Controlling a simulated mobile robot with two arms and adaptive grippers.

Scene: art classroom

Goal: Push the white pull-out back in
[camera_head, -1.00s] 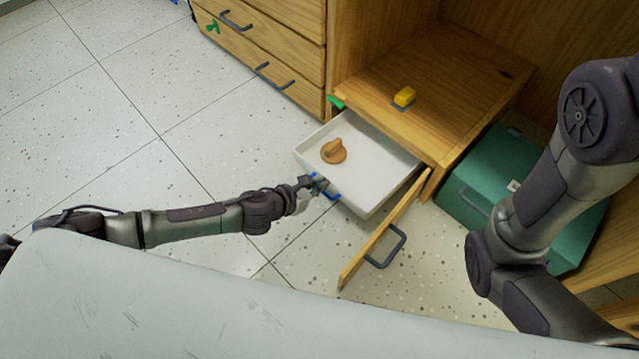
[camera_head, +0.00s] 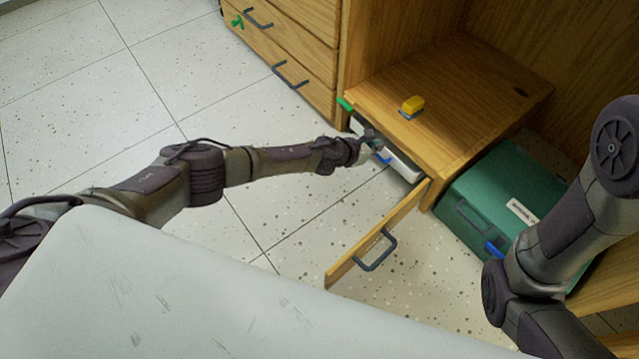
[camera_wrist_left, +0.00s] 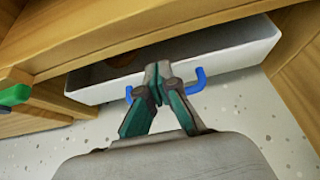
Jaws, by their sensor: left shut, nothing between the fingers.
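The white pull-out (camera_head: 404,167) is almost wholly inside the wooden cabinet; only its front and a short strip behind it show. In the left wrist view, the pull-out (camera_wrist_left: 230,52) still stands out a little under the cabinet top, with a dim brown thing (camera_wrist_left: 122,60) inside. Its blue handle (camera_wrist_left: 198,80) is on the front face. My left gripper (camera_head: 371,146) is at the pull-out's front. In the left wrist view, the gripper (camera_wrist_left: 157,72) is shut and empty, its tips at the front by the handle; contact is hard to tell. My right gripper is out of view.
A wooden door (camera_head: 375,235) with a dark handle stands open in front of the cabinet. A green case (camera_head: 505,195) stands at the right. Drawers (camera_head: 290,50) stand at the left. Open floor (camera_head: 90,90) lies left.

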